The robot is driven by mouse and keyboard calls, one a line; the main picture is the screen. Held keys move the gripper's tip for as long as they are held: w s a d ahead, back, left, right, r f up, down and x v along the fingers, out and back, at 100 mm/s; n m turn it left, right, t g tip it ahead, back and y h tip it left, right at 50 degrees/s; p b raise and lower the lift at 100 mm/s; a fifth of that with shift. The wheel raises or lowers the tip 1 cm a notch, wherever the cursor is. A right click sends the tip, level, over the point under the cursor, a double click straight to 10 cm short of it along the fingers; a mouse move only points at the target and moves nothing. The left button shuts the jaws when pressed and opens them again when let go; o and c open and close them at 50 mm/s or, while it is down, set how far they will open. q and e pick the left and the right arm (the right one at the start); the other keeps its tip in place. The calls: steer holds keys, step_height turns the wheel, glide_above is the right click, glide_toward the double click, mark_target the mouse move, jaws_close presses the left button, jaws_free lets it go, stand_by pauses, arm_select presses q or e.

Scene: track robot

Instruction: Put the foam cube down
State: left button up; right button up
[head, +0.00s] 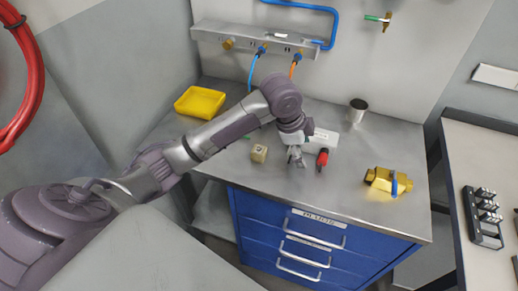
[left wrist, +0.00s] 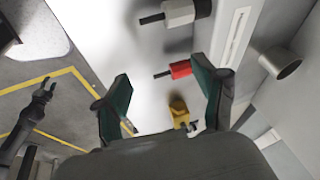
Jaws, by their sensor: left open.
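A small beige cube (head: 259,153), which looks like the foam cube, rests on the metal bench top (head: 345,190) near its front edge. My left gripper (head: 296,157) is to its right, apart from it, over the bench. In the left wrist view its two green fingers (left wrist: 165,85) are spread, with nothing held between them. A pale block with a black tip (left wrist: 180,12) shows at the top there; I cannot tell whether it is the cube. A dark forked hand (left wrist: 43,90), probably my right gripper, shows at the left, too small to judge.
A red block (head: 322,157) lies just right of the left gripper. A yellow fitting (head: 389,181) lies further right, a metal cup (head: 357,110) stands behind, and a yellow tray (head: 200,102) is at the back left. Blue drawers (head: 300,235) are below.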

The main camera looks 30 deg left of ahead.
mark_target(261, 150)
arm_select(q)
steer(key=s+a+r+m+g+y, duration=0.1)
steer(key=a+r+g+y, duration=0.35)
steer(key=a, duration=0.75)
steer(key=shift+t+h, duration=0.55)
steer(key=shift+h, duration=0.4)
step_height(261, 150, down, 7)
steer(key=shift+s+d+r+p, duration=0.1)
steer(key=shift+d+r+p, duration=0.1)
steer(key=shift+p, duration=0.9)
steer(key=f, duration=0.1)
steer(key=f+p, duration=0.1)
steer(key=f, duration=0.1)
steer(key=f+p, duration=0.1)
steer(key=f, duration=0.1)
steer(key=shift+s+a, duration=0.1)
steer(key=shift+a, duration=0.15)
steer(key=shift+f, duration=0.25)
steer(key=c, duration=0.9)
steer(key=shift+r, duration=0.1)
